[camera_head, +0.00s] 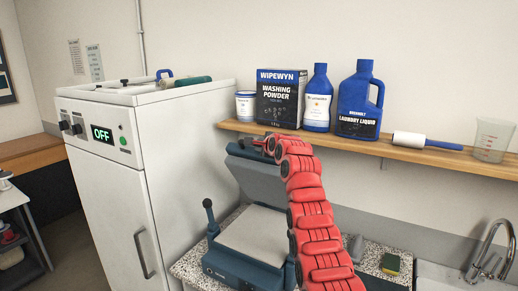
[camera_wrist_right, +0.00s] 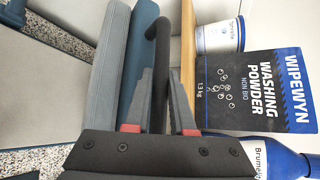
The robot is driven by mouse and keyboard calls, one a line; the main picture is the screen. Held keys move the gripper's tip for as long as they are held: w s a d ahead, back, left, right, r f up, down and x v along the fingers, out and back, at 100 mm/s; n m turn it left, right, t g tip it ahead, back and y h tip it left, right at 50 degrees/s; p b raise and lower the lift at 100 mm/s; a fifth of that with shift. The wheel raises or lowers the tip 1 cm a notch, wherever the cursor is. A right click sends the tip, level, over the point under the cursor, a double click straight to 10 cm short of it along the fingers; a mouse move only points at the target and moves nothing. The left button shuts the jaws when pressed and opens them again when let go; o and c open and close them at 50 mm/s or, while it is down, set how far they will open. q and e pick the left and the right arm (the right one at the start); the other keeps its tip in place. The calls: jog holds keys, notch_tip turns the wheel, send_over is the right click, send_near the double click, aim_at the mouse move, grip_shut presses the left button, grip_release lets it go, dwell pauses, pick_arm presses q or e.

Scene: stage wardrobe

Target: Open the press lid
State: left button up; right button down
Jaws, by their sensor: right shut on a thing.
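The press (camera_head: 250,255) stands on the speckled counter, with a blue body and a pale flat bed (camera_head: 255,230). Its grey-and-blue lid (camera_head: 258,178) is raised at a steep tilt above the bed, and its padded edge (camera_wrist_right: 112,55) shows in the right wrist view. My right gripper (camera_head: 264,143) is at the lid's top edge. In the right wrist view its fingers (camera_wrist_right: 163,88) are shut on the black handle bar (camera_wrist_right: 161,42) of the lid. My red right arm covers the right side of the press. My left gripper is not in view.
A wooden shelf (camera_head: 400,151) behind the press holds a washing powder box (camera_head: 282,97), blue bottles (camera_head: 318,98), a tub, a lint roller and a measuring jug. A white cabinet (camera_head: 115,180) reading OFF stands left. A sponge (camera_head: 390,264) and sink (camera_head: 450,278) are right.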

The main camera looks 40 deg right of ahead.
jog(key=c, duration=0.8)
grip_release()
jog(key=shift+o, duration=0.2)
jog(key=shift+s+a+b, duration=0.2)
jog(key=shift+s+b, duration=0.25)
jog(key=shift+s, duration=0.05)
jog(key=b+v, duration=0.6)
jog(key=v, duration=1)
jog(key=shift+b, duration=0.4)
